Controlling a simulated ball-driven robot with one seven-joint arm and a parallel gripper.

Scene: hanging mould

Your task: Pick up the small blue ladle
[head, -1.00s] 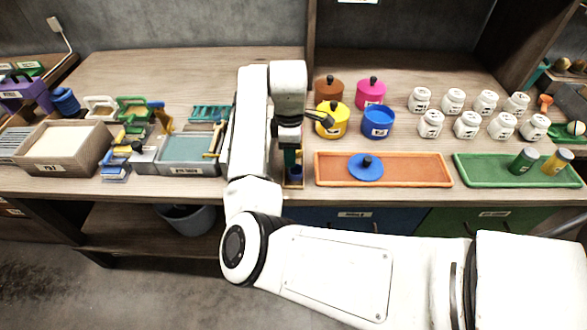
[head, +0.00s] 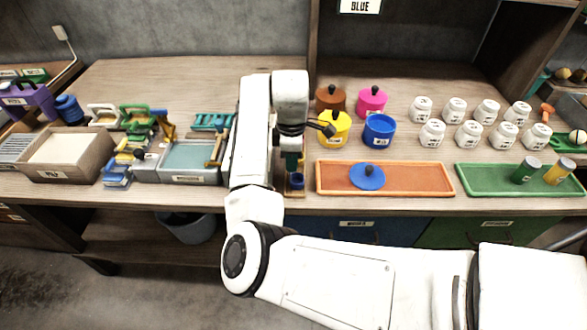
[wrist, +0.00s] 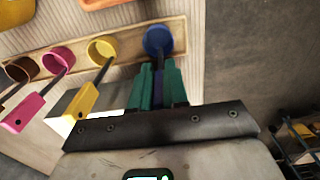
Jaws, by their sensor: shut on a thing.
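The small blue ladle (wrist: 158,40) stands at the right end of a wooden rack (wrist: 130,63) in the wrist view. My gripper (wrist: 158,85) has teal fingers and is shut on the ladle's dark blue handle. In the head view the blue ladle cup (head: 297,181) shows low beside my gripper (head: 291,163), near the table's front edge. My arm hides most of the rack there. I cannot tell whether the cup still touches the rack.
Yellow (wrist: 102,47), pink (wrist: 60,58) and brown (wrist: 22,68) ladles sit along the same rack. An orange tray (head: 420,178) with a blue lid (head: 367,176) lies just right. A grey-teal bin (head: 195,157) stands left of my arm.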

